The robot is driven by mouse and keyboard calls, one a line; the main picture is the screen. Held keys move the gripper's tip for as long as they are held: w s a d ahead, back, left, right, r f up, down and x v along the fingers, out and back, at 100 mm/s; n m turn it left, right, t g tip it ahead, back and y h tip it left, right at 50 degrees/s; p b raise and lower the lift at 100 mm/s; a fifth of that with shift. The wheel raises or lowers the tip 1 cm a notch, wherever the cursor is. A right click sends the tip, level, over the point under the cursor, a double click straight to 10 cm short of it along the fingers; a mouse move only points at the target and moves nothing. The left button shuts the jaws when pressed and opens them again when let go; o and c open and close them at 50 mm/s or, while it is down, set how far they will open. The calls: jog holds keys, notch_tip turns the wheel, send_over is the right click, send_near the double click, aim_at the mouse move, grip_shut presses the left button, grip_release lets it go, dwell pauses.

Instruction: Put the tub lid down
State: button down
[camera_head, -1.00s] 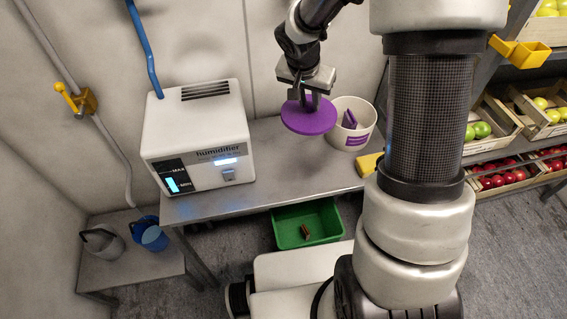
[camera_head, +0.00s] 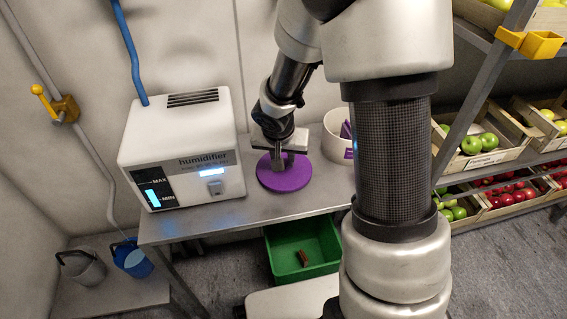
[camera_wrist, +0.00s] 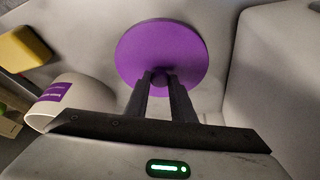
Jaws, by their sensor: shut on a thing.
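The purple tub lid (camera_head: 285,179) is a round disc at table height between the humidifier and the tub in the head view. My gripper (camera_head: 278,160) is above it, shut on its knob. In the wrist view the lid (camera_wrist: 162,50) lies flat in front of my gripper (camera_wrist: 161,82), with the fingers closed on the small central knob. I cannot tell whether the lid touches the table. The white tub (camera_head: 336,140) stands open to the right of the lid, partly hidden behind my arm. It also shows at the left of the wrist view (camera_wrist: 72,96).
The white humidifier (camera_head: 180,150) stands on the grey table (camera_head: 225,215) left of the lid. A yellow block (camera_wrist: 22,48) lies beyond the tub in the wrist view. A green crate (camera_head: 303,250) is below the table. Fruit crates (camera_head: 495,150) fill the right-hand shelves.

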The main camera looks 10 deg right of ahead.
jog(key=shift+f, duration=0.3)
jog(key=c, duration=1.5)
grip_release()
jog(key=shift+r, duration=0.1)
